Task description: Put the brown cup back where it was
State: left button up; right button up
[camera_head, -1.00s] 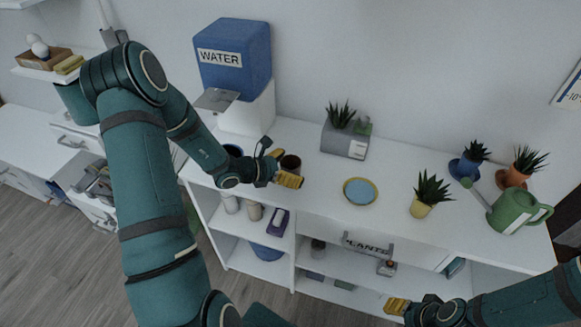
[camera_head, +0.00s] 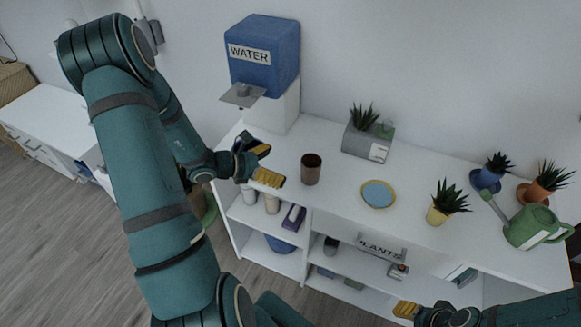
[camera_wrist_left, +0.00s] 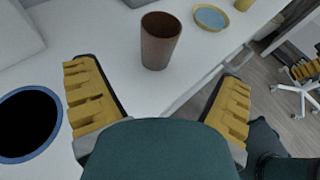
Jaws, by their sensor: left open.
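The brown cup (camera_head: 311,170) stands upright on the white desk top, left of a blue plate with a yellow rim (camera_head: 378,194). My left gripper (camera_head: 266,165) is open and empty, just left of the cup and apart from it. In the left wrist view the brown cup (camera_wrist_left: 160,45) stands beyond the gap between the open yellow-padded fingers. My right gripper (camera_head: 405,309) is low at the bottom right, away from the cup; its jaw state is unclear.
A blue water dispenser (camera_head: 262,58) stands behind on the left. A blue-rimmed round vessel (camera_wrist_left: 50,142) is close to the left finger in the wrist view. A grey planter (camera_head: 367,141), a yellow potted plant (camera_head: 438,215) and a green watering can (camera_head: 532,228) stand rightward.

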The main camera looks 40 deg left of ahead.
pick_arm(q)
jog(key=s+d+f+m+g, duration=0.5)
jog(key=d+f+m+g, duration=0.1)
jog(key=d+m, duration=0.25)
jog(key=s+d+f+m+g, duration=0.5)
jog(key=d+f+m+g, duration=0.15)
jog(key=d, duration=0.35)
jog(key=w+d+f+m+t+y, duration=0.1)
jog(key=d+f+m+t+y, duration=0.1)
jog(key=d+m, duration=0.7)
jog(key=m+y, duration=0.1)
jog(key=m, duration=0.3)
jog(key=shift+w+d, duration=0.2)
jog(key=shift+w, duration=0.1)
